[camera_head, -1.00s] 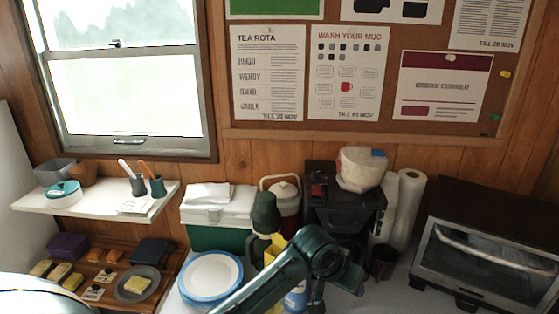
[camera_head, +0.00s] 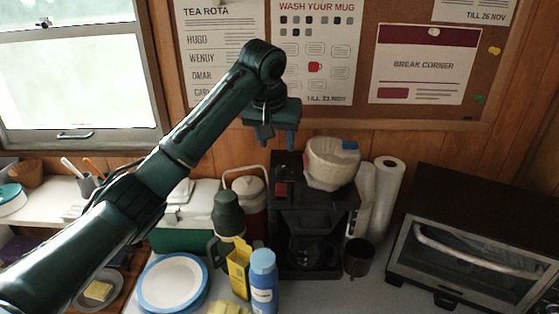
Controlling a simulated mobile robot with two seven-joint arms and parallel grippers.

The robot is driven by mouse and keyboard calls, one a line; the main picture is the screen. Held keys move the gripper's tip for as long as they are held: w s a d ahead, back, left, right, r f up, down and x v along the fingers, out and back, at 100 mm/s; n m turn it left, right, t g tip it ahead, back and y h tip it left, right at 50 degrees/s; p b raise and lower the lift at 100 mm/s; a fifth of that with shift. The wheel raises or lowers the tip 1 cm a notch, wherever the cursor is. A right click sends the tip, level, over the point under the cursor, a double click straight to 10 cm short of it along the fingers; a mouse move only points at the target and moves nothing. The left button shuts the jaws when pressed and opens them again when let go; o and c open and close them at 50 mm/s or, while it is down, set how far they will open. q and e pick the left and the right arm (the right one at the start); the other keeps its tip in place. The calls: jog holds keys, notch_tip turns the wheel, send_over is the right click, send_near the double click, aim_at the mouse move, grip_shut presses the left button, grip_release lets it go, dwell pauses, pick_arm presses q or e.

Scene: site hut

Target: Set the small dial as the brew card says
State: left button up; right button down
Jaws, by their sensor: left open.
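A black coffee maker (camera_head: 305,262) stands on the counter against the wall, with a red switch (camera_head: 282,190) on its upper left and a glass jug (camera_head: 312,252) in its lower part. I cannot make out a small dial on it. I see no card that I can read as a brew card. My left arm reaches in from the lower left, and my left gripper (camera_head: 279,141) points down, open and empty, above and left of the coffee maker's top, in front of the notice board. My right gripper is out of view.
A white filter bowl (camera_head: 332,163) sits on the coffee maker. A blue bottle (camera_head: 263,282), yellow box (camera_head: 238,268) and green flask (camera_head: 228,214) stand in front and left. A dark mug (camera_head: 357,257), paper roll (camera_head: 386,198) and toaster oven (camera_head: 470,245) stand right. Plates (camera_head: 150,290) lie left.

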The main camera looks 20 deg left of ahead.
aim_at(281, 168)
pick_arm(q)
jog(key=p+x, duration=0.1)
jog(key=x, duration=0.8)
jog(key=shift+w+f, duration=0.1)
jog(key=shift+f, duration=0.1)
jog(key=shift+c, duration=0.4)
jog(key=c, duration=0.9)
